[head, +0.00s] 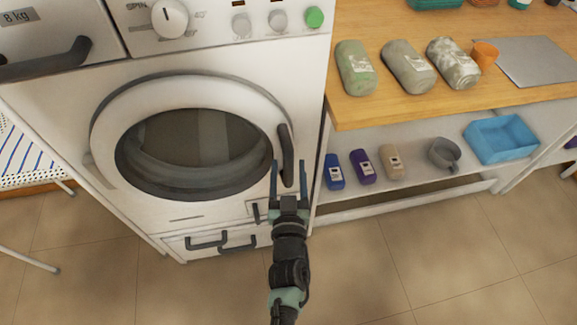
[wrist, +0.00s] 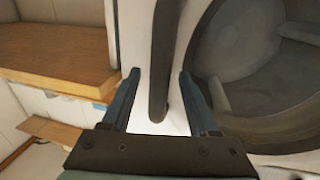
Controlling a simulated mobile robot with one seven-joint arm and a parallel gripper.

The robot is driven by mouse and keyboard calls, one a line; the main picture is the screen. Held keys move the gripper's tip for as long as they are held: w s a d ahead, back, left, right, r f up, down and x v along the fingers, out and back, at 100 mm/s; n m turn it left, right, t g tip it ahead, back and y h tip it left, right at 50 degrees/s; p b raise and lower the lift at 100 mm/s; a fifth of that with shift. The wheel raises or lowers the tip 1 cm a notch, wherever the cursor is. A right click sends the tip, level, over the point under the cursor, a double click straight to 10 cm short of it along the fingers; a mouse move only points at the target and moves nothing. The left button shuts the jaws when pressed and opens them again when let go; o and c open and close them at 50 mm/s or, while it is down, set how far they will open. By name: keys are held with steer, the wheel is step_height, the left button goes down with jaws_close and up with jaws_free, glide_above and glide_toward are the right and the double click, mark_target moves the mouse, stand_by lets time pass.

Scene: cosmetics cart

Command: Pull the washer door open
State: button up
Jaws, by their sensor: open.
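The white washer (head: 215,60) fills the left of the head view. Its round door (head: 165,84) has a white rim and dark glass and looks shut. A dark curved handle (head: 286,150) stands on the door's right edge; it also shows in the wrist view (wrist: 162,60). My gripper (head: 288,174) is open at the lower part of the handle. In the wrist view my gripper (wrist: 160,98) has one finger on each side of the handle, with gaps visible between. I cannot tell the exact depth of the fingers along the handle.
A wooden-topped cart (head: 370,108) stands close on the washer's right, with bottles on its lower shelf (head: 410,152) and a blue bin (head: 500,138). Lower drawer handles (head: 238,243) sit under the door. The tiled floor (head: 440,260) in front is clear.

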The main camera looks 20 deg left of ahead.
steer(key=shift+w+a, duration=0.15)
steer(key=shift+w, duration=0.25)
jaws_close()
stand_by(1.3)
